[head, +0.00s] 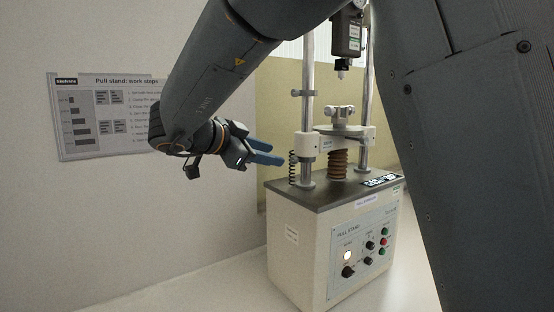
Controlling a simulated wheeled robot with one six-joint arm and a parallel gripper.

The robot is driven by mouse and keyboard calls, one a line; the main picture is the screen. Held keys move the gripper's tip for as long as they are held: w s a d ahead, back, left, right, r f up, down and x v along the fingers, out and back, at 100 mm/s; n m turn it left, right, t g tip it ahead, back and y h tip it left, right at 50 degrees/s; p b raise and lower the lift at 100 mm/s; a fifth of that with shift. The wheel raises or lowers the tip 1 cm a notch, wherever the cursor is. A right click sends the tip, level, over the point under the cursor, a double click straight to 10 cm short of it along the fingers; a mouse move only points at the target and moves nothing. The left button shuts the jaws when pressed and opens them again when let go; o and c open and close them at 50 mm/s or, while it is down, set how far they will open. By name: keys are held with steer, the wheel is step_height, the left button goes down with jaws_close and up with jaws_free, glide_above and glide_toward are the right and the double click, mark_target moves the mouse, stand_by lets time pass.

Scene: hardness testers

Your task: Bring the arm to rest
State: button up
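My arm reaches in from the top of the head view and bends down to my gripper (276,153) left of the pull stand. The gripper's two blue fingers point right toward the stand's columns. They appear apart, with nothing visible between them. The pull stand (297,245) is a cream box with a dark top plate, two steel columns, a round platform and a dark force gauge (347,32) above. The fingers look clear of the stand, but their depth relative to it is hard to judge.
A work-steps board (100,140) hangs on the left wall, partly behind my arm. The stand's front panel (362,248) has knobs, coloured buttons and a lit lamp. My dark arm link covers the right side. The white bench top left of the stand is clear.

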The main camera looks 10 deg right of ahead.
steer(key=shift+s+a+r, duration=0.1)
steer(key=shift+s+a, duration=0.05)
steer(key=shift+a, duration=0.05)
